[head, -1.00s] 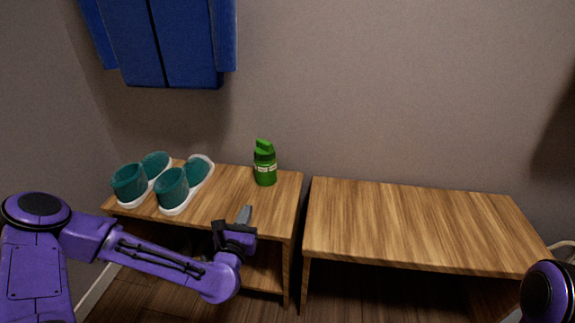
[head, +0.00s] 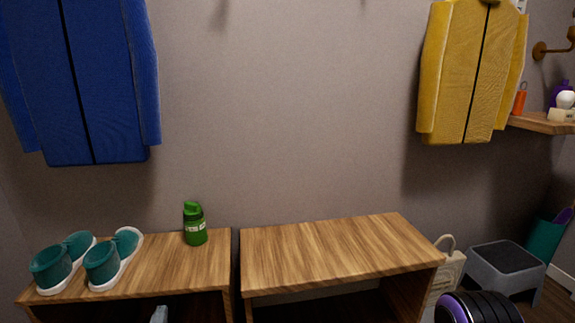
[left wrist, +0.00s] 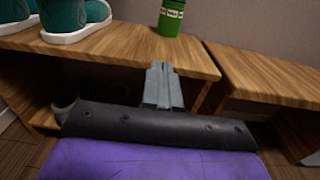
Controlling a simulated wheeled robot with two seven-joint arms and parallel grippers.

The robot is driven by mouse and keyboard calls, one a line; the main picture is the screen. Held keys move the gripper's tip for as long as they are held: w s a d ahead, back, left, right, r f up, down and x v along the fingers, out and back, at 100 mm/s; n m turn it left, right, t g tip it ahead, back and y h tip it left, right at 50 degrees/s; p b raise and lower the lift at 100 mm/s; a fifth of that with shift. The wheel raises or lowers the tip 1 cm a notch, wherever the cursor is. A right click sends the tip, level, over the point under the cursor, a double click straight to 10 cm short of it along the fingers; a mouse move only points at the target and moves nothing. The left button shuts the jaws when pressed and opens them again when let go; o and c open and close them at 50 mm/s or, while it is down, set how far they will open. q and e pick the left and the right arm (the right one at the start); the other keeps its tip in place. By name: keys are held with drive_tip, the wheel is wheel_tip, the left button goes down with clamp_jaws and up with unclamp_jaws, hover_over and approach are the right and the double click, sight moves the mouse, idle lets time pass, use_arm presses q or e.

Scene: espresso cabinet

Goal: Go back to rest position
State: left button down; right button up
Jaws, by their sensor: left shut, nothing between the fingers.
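My left gripper (left wrist: 160,85) shows in the left wrist view, its grey fingers together with nothing between them. It is in front of the left wooden bench's front edge. In the head view only its grey fingertip (head: 159,314) shows at the bottom edge, below the left bench (head: 180,267). A purple and black part of my right arm (head: 478,308) shows at the bottom right; the right gripper is out of view. On the left bench stand a pair of teal shoes (head: 103,262) and a green bottle (head: 195,225), both apart from the gripper.
The right bench (head: 330,250) has a bare top. A blue jacket (head: 85,80) and a yellow jacket (head: 472,75) hang on the wall. At right are a grey step stool (head: 505,268), a beige bag (head: 447,272), a teal bin (head: 545,240) and a wooden shelf (head: 540,123).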

use_arm(q)
drive_tip(key=s+d+f+m+g+h, duration=0.2)
drive_tip(key=s+d+f+m+g, duration=0.15)
drive_tip(key=s+f+m, duration=0.45)
drive_tip(key=s+d+f+m+g+h, duration=0.2)
drive_tip(key=s+d+f+m+g, duration=0.15)
drive_tip(key=f+m, duration=0.65)
drive_tip(key=s+a+f+m+g+y, duration=0.2)
drive_tip(key=s+a+f+m+g, duration=0.2)
drive_tip(key=s+m, duration=0.4)
drive_tip(key=s+a+f+m+g+y, duration=0.25)
drive_tip(key=s+a+m, duration=0.25)
drive_tip(key=s, duration=0.6)
wheel_tip(320, 180, up, 30)
drive_tip(key=p, duration=3.1)
drive_tip(key=shift+d+r+g, duration=0.25)
drive_tip(key=shift+d+g, duration=0.05)
drive_tip(key=shift+g, duration=0.15)
drive_tip(key=shift+h, duration=0.25)
